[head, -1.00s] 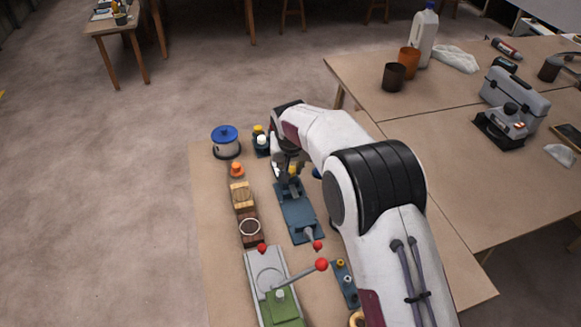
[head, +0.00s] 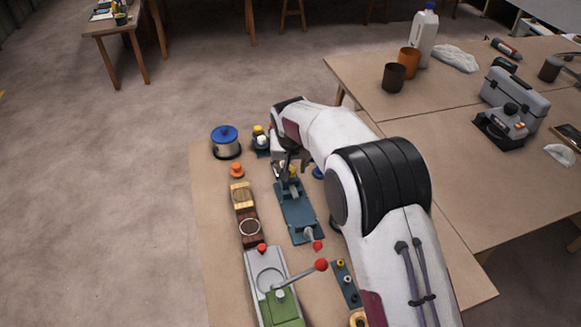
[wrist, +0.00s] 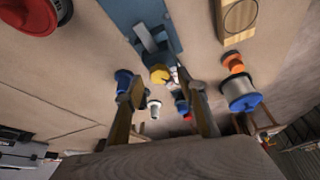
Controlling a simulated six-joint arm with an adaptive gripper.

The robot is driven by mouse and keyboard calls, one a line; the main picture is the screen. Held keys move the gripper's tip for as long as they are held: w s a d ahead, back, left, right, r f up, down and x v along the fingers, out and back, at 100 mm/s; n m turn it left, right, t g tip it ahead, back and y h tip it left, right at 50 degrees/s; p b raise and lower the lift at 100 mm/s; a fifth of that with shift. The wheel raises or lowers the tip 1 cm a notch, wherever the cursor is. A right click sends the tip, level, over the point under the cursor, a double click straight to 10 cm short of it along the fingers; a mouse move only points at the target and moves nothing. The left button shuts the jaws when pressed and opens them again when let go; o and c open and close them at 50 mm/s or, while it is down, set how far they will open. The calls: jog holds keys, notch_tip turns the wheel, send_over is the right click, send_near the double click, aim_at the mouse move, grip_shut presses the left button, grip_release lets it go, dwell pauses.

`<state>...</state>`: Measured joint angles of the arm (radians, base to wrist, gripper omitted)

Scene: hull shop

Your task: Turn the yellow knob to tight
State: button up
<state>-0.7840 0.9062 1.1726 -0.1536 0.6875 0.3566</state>
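The yellow knob (wrist: 159,74) shows in the wrist view at the end of a blue fixture (wrist: 128,14) with a grey bar on it. In the head view the blue fixture (head: 296,213) lies lengthwise on the bench, and my gripper (head: 288,174) is over its far end, mostly covering the knob. In the wrist view the two fingers of my gripper (wrist: 163,88) stand apart, with the knob showing between their tips. I see no clear contact; the depth between tips and knob is hard to judge.
A blue-lidded pot (head: 226,142), an orange knob (head: 237,170) and wooden blocks (head: 243,197) stand left of the fixture. A green-and-grey device (head: 281,306) with a red-balled lever is nearer. A small block with yellow and white tops (head: 261,140) stands beyond.

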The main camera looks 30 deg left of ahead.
jog(key=v, duration=1)
jog(key=shift+r, duration=0.35)
jog(key=shift+s+d, duration=0.1)
notch_tip(320, 180, down, 3)
jog(key=s+d+n+g, duration=0.1)
jog(key=s+d, duration=0.1)
jog(key=s, duration=0.1)
jog(key=s+d+r+m+t, duration=0.1)
jog(key=s+d+r, duration=0.4)
jog(key=d, duration=1)
jog(key=s+d+r+m+h, duration=0.1)
jog(key=s+d+r+m, duration=0.2)
jog(key=s+d, duration=0.9)
jog(key=s+d+r+m+t+h, duration=0.1)
jog(key=s+d+r+m, duration=0.2)
jog(key=d, duration=1.6)
jog(key=shift+s+d+r+t, duration=0.3)
jog(key=shift+s+r, duration=1.75)
jog(key=shift+s, duration=0.75)
